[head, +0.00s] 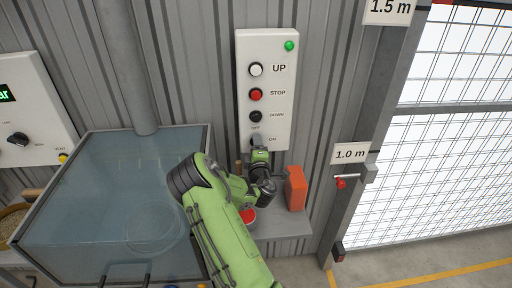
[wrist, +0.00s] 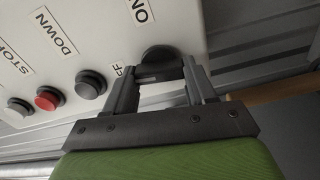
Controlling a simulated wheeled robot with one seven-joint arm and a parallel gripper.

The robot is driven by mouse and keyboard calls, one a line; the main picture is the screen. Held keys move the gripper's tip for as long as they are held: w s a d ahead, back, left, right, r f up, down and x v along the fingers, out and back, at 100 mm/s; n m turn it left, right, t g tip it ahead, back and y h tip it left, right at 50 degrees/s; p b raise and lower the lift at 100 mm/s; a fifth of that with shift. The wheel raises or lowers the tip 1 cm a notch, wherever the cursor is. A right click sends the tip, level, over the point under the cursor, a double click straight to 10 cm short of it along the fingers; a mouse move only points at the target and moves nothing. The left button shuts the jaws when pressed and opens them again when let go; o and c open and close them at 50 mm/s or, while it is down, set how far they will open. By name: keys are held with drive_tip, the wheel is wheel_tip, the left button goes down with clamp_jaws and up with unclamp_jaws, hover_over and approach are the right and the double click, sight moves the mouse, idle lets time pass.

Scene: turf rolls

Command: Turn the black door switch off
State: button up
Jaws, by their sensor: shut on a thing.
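The white control panel (head: 243,85) on the corrugated wall carries a white UP button (head: 256,69), a red STOP button (head: 256,94), a black DOWN button (head: 255,116) and, at the bottom, the black door switch marked OFF and ON. In the wrist view the switch (wrist: 161,58) is a round dark knob between my two fingers. My gripper (wrist: 163,72) is shut on it, one finger at each side; it also shows in the head view (head: 258,146), where it hides most of the knob. Which way the knob points cannot be told.
A green lamp (head: 289,46) glows at the panel's top right. An orange block (head: 295,188) stands on a grey ledge (head: 283,226) below. A clear-sided bin (head: 105,200) is at left. A mesh door (head: 455,150) and red-handled latch (head: 342,182) are at right.

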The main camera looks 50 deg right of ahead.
drive_tip(key=shift+n, duration=0.7)
drive_tip(key=o, duration=1)
drive_tip(key=shift+o, duration=0.2)
